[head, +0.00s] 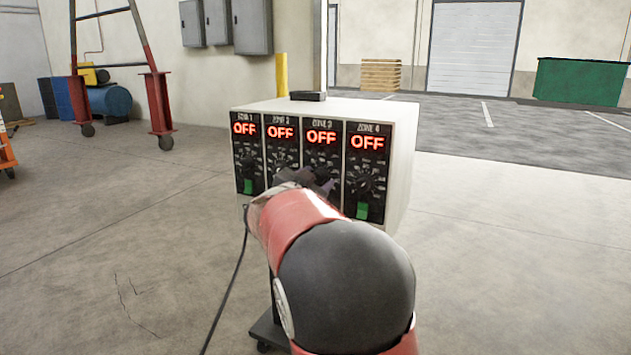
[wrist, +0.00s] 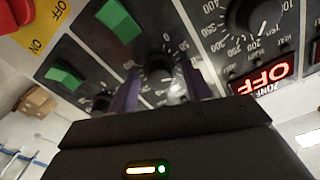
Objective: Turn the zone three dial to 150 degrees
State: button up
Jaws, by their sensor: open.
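The white controller box (head: 405,140) has side-by-side zone panels, and all their red displays read OFF. The zone three panel (head: 322,150) is third from the left, and my arm hides its lower part. In the wrist view, tilted and nearly upside down, the zone three dial (wrist: 160,68) is a black knob with a white scale. My gripper (wrist: 160,92) is open, with one finger on each side of this dial. I cannot tell whether the fingers touch it, and its pointer is too small to read. My gripper (head: 318,182) also shows in the head view.
The zone four dial (head: 368,183) is close on the right, and its green switch (head: 362,210) is below. A red switch (wrist: 14,14) shows in the wrist view's corner. A small black block (head: 308,96) lies on top of the box.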

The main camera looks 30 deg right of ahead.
jog(key=c, duration=1)
jog(key=shift+o, duration=0.2)
jog(key=shift+m, duration=0.3)
jog(key=m, duration=0.2)
jog(key=shift+f+m+b, duration=0.1)
jog(key=shift+m+b, duration=0.2)
jog(key=shift+b, duration=0.1)
jog(key=shift+m+b, duration=0.65)
jog(key=shift+m, duration=1.05)
jog(key=o, duration=1)
jog(key=shift+c, duration=0.2)
